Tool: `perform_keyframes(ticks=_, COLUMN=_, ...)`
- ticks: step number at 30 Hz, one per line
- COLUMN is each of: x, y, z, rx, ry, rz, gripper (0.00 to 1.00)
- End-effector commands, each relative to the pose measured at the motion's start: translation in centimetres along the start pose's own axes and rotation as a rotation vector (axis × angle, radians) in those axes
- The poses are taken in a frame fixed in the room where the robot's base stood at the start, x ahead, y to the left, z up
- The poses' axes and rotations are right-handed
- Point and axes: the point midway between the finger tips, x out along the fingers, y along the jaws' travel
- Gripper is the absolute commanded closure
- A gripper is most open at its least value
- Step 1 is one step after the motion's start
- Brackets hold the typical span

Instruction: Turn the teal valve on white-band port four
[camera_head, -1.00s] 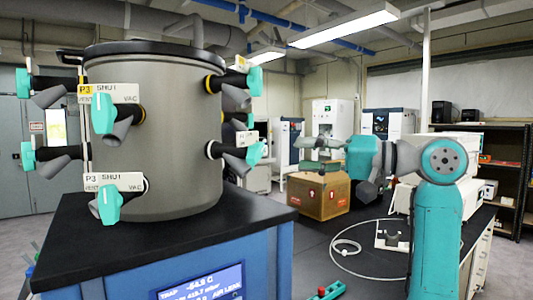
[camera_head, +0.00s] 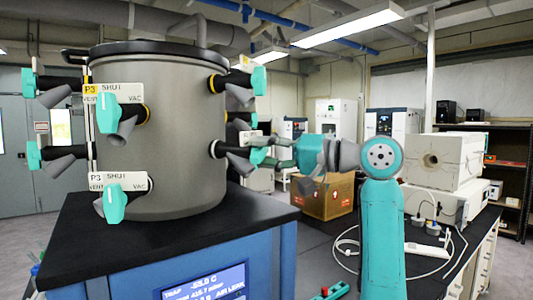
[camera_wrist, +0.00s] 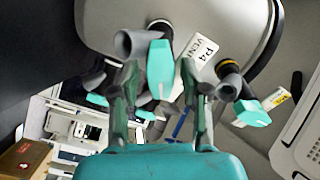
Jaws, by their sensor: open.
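The P4 label (camera_wrist: 203,57) in the wrist view sits between two ports. The white-band port's teal valve handle (camera_wrist: 160,68) is pale-banded at its stem, with a grey outlet beside it. My gripper (camera_wrist: 158,78) is open, its two fingers on either side of this handle; whether they touch it I cannot tell. The yellow-band port's teal valve (camera_wrist: 252,113) is to the right. In the head view, my gripper (camera_head: 266,148) reaches the lower right white-band port (camera_head: 222,150) on the grey drum (camera_head: 175,150); its handle is partly hidden by the fingers.
P3 ports with teal valves (camera_head: 115,203) are on the drum's front, and others are on its left. The drum stands on a black-topped blue cabinet (camera_head: 200,255). A cardboard box (camera_head: 325,196) is behind my arm. A cable and instruments lie on the bench at right.

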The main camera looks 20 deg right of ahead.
Motion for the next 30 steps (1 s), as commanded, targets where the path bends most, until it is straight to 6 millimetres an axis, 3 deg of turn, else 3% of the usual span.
perform_keyframes(ticks=1, x=-0.01, y=-0.01, z=0.0, rx=0.0, ry=0.0, rz=0.0, gripper=0.54)
perform_keyframes(ticks=6, x=-0.03, y=-0.01, z=0.0, rx=0.0, ry=0.0, rz=0.0, gripper=0.97)
perform_keyframes(ticks=7, x=-0.03, y=-0.01, z=0.0, rx=0.0, ry=0.0, rz=0.0, gripper=1.0)
perform_keyframes(ticks=20, x=-0.03, y=0.02, z=0.01, rx=-0.053, ry=0.0, rz=0.0, gripper=1.0)
perform_keyframes(ticks=30, x=-0.04, y=0.06, z=0.0, rx=-0.297, ry=0.0, rz=0.0, gripper=1.0)
